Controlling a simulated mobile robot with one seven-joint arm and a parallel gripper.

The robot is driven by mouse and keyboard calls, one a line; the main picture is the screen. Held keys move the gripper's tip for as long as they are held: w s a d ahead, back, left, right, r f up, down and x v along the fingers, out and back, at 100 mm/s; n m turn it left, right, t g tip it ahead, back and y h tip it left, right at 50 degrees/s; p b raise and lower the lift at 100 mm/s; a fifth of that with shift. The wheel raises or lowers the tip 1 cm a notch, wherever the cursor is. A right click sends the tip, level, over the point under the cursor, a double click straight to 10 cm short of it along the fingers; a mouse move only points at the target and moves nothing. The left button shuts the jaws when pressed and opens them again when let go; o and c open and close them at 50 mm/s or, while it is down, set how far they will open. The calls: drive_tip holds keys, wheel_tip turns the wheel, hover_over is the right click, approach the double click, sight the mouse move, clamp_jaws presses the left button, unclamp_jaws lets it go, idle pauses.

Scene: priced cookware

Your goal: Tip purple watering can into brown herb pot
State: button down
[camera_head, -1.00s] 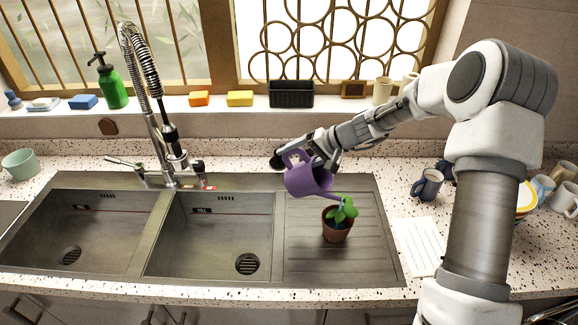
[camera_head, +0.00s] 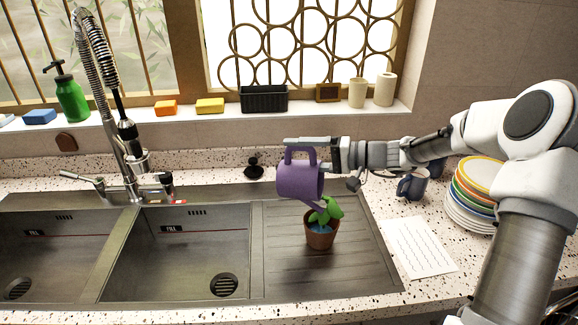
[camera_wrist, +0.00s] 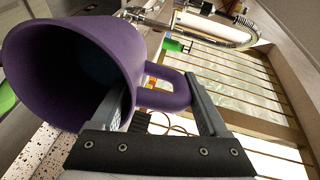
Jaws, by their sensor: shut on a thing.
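The purple watering can (camera_head: 299,181) is in the head view, above the drainboard, with its spout pointing down and right toward the plant. The brown herb pot (camera_head: 320,236) stands upright on the drainboard with a green leafy plant, and something blue shows at its soil. The spout's end is at the leaves, partly hidden by them. My gripper (camera_head: 312,146) is shut on the can's handle, and its wrist reaches in from the right. In the wrist view the can (camera_wrist: 130,45) shows its open mouth at left, and my gripper's fingers (camera_wrist: 160,100) are on either side of the handle.
Two sink basins (camera_head: 180,250) lie left of the pot, with a tall spring faucet (camera_head: 130,150) behind. Right of the drainboard are a written paper sheet (camera_head: 418,246), a blue mug (camera_head: 412,184) and stacked plates (camera_head: 472,195). A black caddy (camera_head: 264,98) stands on the sill.

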sight(318, 163)
drive_tip(key=d+y+b, duration=0.1)
drive_tip(key=s+d+y+b, duration=0.1)
drive_tip(key=d, duration=0.1)
drive_tip(key=d+t+b, duration=0.1)
drive_tip(key=b, duration=0.1)
drive_tip(key=shift+s+d+f+y, duration=0.15)
drive_tip(key=shift+s+d+y, duration=0.15)
drive_tip(key=shift+y, duration=0.1)
drive_tip(key=shift+s+d+r+y, duration=0.2)
drive_tip(key=shift+d+r+y, duration=0.1)
drive_tip(key=shift+d, duration=0.15)
idle(5.7)
